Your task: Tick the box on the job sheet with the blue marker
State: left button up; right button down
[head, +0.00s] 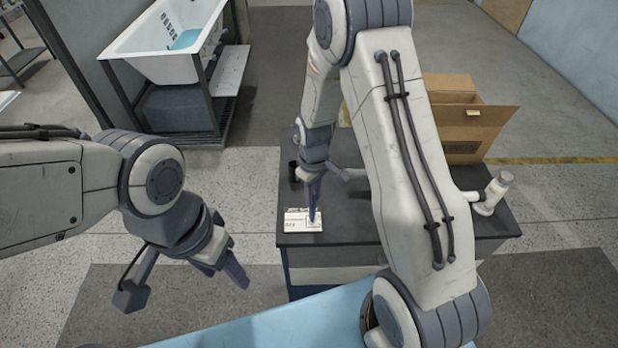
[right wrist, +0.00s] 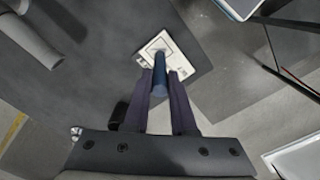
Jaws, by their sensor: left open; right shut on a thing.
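The white job sheet (head: 298,221) lies near the front left corner of the dark worktop (head: 345,228). In the right wrist view the job sheet (right wrist: 181,50) shows a dark square outline and some print. My right gripper (head: 314,192) is over the sheet, shut on the blue marker (right wrist: 159,72). The marker points down at the sheet, close to the square outline. I cannot tell whether its tip touches the paper; the tip is hard to make out. My left gripper (head: 237,274) is open and empty, left of the worktop over the floor.
An open cardboard box (head: 462,122) stands at the back right of the worktop. A white bottle-like object (head: 493,193) is at the right edge. A small dark object (head: 294,171) is behind the sheet. A white bathtub shell (head: 150,52) rests on a stand at back left.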

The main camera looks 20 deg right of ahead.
notch_tip(320, 180, up, 8)
jog(key=a+p, duration=0.1)
jog(key=p, duration=0.5)
jog(key=shift+w+a, duration=0.25)
jog(key=shift+a, duration=0.1)
dwell(0.3)
jog(key=shift+f, duration=0.15)
dwell(0.4)
